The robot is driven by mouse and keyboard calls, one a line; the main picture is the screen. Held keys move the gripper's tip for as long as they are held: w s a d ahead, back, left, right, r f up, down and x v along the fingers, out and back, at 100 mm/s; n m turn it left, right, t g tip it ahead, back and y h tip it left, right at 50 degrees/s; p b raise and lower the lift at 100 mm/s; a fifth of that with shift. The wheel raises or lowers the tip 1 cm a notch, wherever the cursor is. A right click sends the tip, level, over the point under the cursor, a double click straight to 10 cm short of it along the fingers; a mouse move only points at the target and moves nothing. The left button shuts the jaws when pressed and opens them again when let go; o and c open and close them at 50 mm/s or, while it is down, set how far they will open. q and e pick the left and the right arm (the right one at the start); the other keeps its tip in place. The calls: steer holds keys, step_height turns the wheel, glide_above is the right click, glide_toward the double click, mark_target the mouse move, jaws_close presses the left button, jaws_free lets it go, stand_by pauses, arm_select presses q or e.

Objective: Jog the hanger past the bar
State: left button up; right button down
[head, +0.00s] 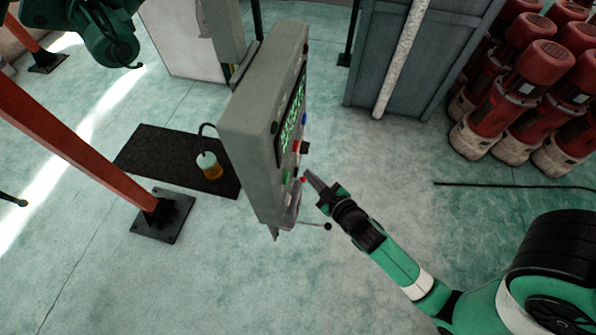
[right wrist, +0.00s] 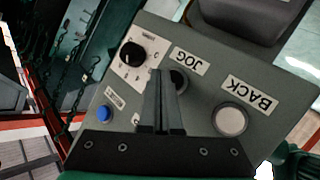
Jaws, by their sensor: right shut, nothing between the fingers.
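A grey control box (head: 262,115) stands in the middle of the head view, its panel with a green-lit display and coloured buttons facing right. In the right wrist view the panel (right wrist: 205,95) shows a dark button (right wrist: 180,80) beside the label JOG and a pale button (right wrist: 230,121) beside BACK. My right gripper (head: 307,175) is shut and empty, its fingertips (right wrist: 160,78) at the panel, partly over the JOG button. I cannot tell whether they touch it. A green hooked part (head: 100,32) hangs at the top left; I cannot tell whether it is the hanger. My left gripper is not seen.
An orange-red post (head: 85,150) slants across the left. A black mat (head: 165,150) lies behind the box, with a white-and-amber lamp-like piece (head: 209,165) above it. Red cylinders (head: 540,75) crowd the upper right. A black knob (right wrist: 132,53) and blue button (right wrist: 103,113) neighbour JOG.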

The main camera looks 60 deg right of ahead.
steer(key=shift+w+a, duration=0.1)
steer(key=shift+w, duration=0.3)
steer(key=shift+w+a+b, duration=0.1)
steer(key=shift+w+b, duration=0.3)
stand_by(0.7)
stand_by(2.0)
steer(key=shift+s+d+p, duration=0.2)
steer(key=shift+s+p, duration=0.35)
steer(key=shift+s, duration=0.25)
stand_by(0.7)
